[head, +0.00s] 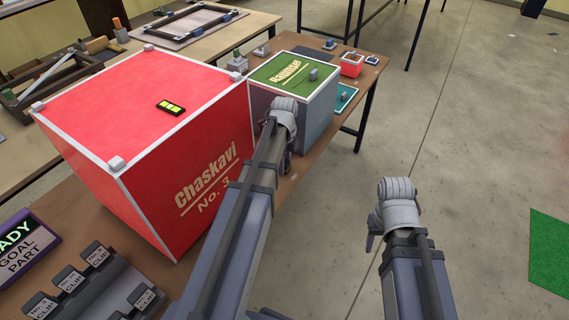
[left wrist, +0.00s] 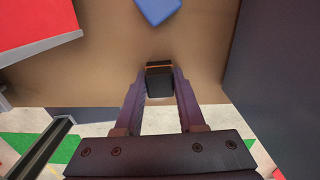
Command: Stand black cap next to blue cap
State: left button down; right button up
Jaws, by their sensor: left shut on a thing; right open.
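My left gripper (left wrist: 160,88) is shut on the black cap (left wrist: 160,86), a small dark block with an orange line near its far end. The blue cap (left wrist: 157,9) lies beyond the fingertips on the brown table, cut by the top edge of the left wrist view. A gap of bare table separates the two caps. In the head view my left gripper (head: 286,162) is low beside the green-topped box, mostly behind my own arm, and neither cap can be made out there. My right gripper (head: 371,240) is open, out over the floor, clear of the table.
A large red box (head: 150,90) stands left of my left arm, and a green-topped grey box (head: 318,105) stands just beyond it. Labelled clip holders (head: 90,280) and a sign (head: 27,248) are at the front left.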

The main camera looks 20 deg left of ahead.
pick_arm(q)
jog(key=shift+c, duration=2.1)
grip_release()
jog(key=shift+r, duration=0.1)
notch_tip(320, 180, up, 8)
jog(key=p, duration=0.8)
jog(key=shift+f, duration=0.2)
jog(key=s+d+r+n+p, duration=0.2)
jog(key=s+d+n, duration=0.5)
jog(key=d, duration=0.4)
jog(key=s+d+r+n+y+p, duration=0.1)
jog(key=s+d+r+n+p, duration=0.1)
jog(key=s+d+n, duration=0.6)
jog(key=s+d, duration=0.1)
jog(key=d, duration=0.2)
jog(key=shift+s+d+r+p, duration=0.25)
jog(key=shift+d+r+p, duration=0.1)
jog(key=shift+r, duration=0.05)
